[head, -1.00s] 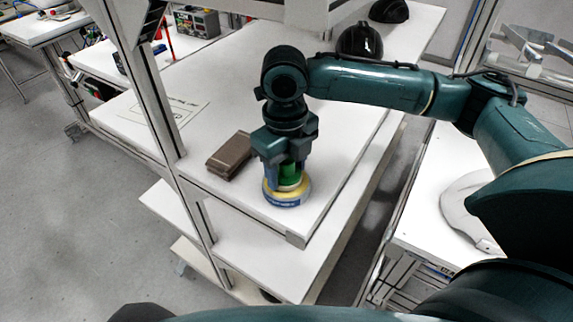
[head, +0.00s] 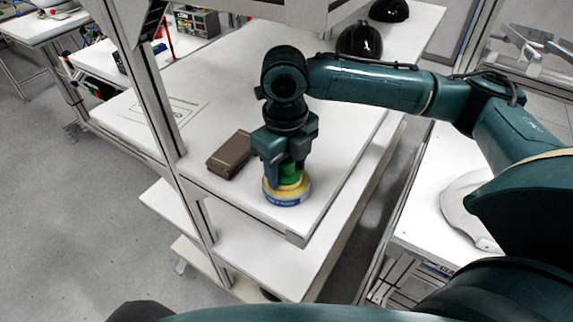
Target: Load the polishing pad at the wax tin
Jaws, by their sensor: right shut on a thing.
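My right gripper (head: 287,160) points straight down near the front corner of the white table. It is shut on the green handle of the polishing pad (head: 290,172), and its fingers hide part of that handle. The yellow lower part of the pad is directly over the round blue-sided wax tin (head: 287,199), which stands on the table. The pad seems to touch the tin, but the contact is partly hidden. My left gripper is not in view.
A brown box (head: 230,155) lies just left of the tin on the white table (head: 225,105). Black helmet shells (head: 359,41) stand at the far end. A frame post (head: 150,95) rises at the table's left edge. The table's middle is clear.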

